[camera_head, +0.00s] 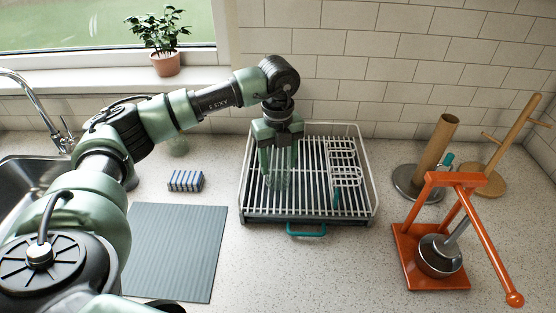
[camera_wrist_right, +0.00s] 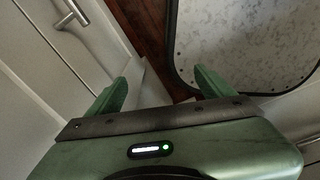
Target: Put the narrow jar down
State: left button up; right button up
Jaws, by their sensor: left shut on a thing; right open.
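A narrow clear jar (camera_head: 281,181) is in my left gripper (camera_head: 279,166), over the left-middle part of the dish rack (camera_head: 246,206). The left gripper points down and is shut on the jar, and its fingers hide part of it. The jar looks upright; I cannot tell whether its base touches the rack's bars. My right gripper (camera_wrist_right: 158,88) shows only in the right wrist view. It is open and empty, away from the counter top, facing pale cabinet fronts.
A blue striped sponge (camera_head: 185,181) and a grey mat (camera_head: 177,250) lie left of the rack. A clear glass item (camera_head: 178,146) stands behind my left arm. Right of the rack are a roll holder (camera_head: 434,155), a wooden peg stand (camera_head: 492,165) and an orange press (camera_head: 437,243).

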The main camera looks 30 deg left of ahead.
pick_arm(q)
jog(key=shift+f, duration=0.15)
jog(key=o, duration=1.4)
jog(key=shift+o, duration=0.9)
jog(key=shift+r, duration=0.25)
jog(key=shift+w+r, duration=0.1)
jog(key=shift+r, duration=0.25)
notch_tip(320, 180, up, 11)
jog(key=b, duration=0.2)
jog(key=shift+b, duration=0.35)
jog(key=shift+r, duration=0.15)
